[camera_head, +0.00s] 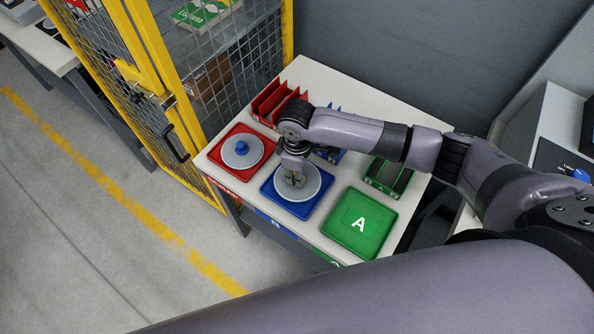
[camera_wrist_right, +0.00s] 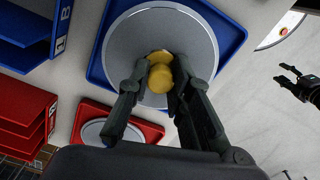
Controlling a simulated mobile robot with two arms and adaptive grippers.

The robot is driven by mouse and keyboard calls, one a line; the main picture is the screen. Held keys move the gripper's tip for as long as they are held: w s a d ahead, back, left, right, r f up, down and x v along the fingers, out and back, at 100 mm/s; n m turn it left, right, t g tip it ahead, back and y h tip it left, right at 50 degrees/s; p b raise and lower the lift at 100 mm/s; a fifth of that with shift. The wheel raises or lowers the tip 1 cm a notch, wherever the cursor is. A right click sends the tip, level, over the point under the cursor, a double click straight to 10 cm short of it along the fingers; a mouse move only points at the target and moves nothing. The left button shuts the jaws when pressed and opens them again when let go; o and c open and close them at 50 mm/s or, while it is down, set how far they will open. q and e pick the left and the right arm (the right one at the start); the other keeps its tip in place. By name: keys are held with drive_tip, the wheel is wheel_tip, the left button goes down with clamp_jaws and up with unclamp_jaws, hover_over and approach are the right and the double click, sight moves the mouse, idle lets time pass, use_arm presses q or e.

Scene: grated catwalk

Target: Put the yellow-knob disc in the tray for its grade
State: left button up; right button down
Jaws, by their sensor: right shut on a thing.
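The yellow-knob disc (camera_head: 311,181) is a grey disc over the blue tray (camera_head: 268,193), within its rim; I cannot tell whether it rests on the tray floor. My right gripper (camera_head: 293,180) is shut on its yellow knob (camera_wrist_right: 160,76), shown clearly in the right wrist view. The red tray (camera_head: 214,156), to the left, holds a grey disc with a blue knob (camera_head: 242,147). The green tray (camera_head: 359,224), to the right, is empty and marked A. My left gripper (camera_wrist_right: 290,78) shows small at the right of the wrist view, open and empty.
Red (camera_head: 270,102), blue (camera_head: 333,152) and green (camera_head: 388,177) slotted racks stand behind the trays on the white table (camera_head: 330,87). A yellow-framed mesh fence (camera_head: 178,92) borders the table's left side. A grey wall (camera_head: 390,45) rises behind.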

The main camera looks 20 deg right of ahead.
drive_tip(key=shift+f, duration=0.15)
idle(0.4)
drive_tip(key=shift+f+b, duration=0.55)
drive_tip(key=shift+f, duration=0.6)
drive_tip(key=c, duration=1.4)
unclamp_jaws()
drive_tip(key=shift+o, duration=0.2)
drive_tip(key=o, duration=0.4)
